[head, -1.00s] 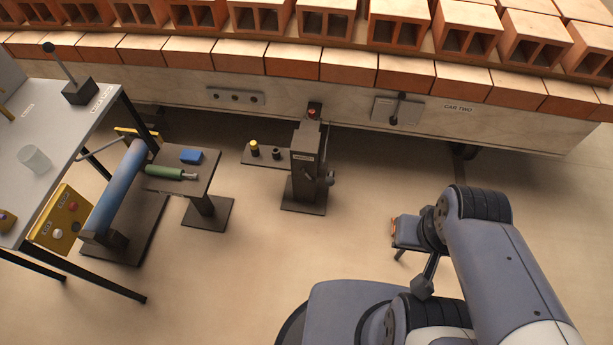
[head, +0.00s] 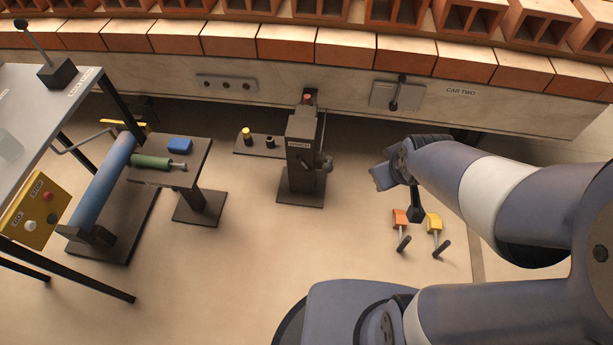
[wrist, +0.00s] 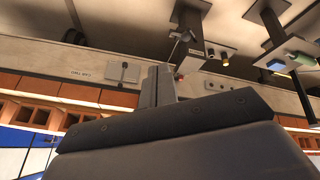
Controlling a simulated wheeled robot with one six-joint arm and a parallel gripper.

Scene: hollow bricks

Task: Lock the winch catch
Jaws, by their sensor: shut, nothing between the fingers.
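A dark post (head: 302,135) with a small unreadable label stands on a floor plate beside the car, near the middle of the head view. It looks like the winch. A lever-like part with a knob (head: 326,163) is on its right side, and a red-topped piece is at its top. I cannot tell which part is the catch or how it is set. The post also shows upside down at the top of the wrist view (wrist: 189,20). My gripper (head: 379,177) is right of the post, apart from it. Its fingers (wrist: 158,85) are shut and empty.
The brick-loaded car (head: 350,62) runs along the back, with a lever plate (head: 396,96). Orange (head: 400,218) and yellow (head: 434,222) handled pieces stand right of the post. A blue roller (head: 102,187), a small stand (head: 190,165) and a table are left. Floor in front is clear.

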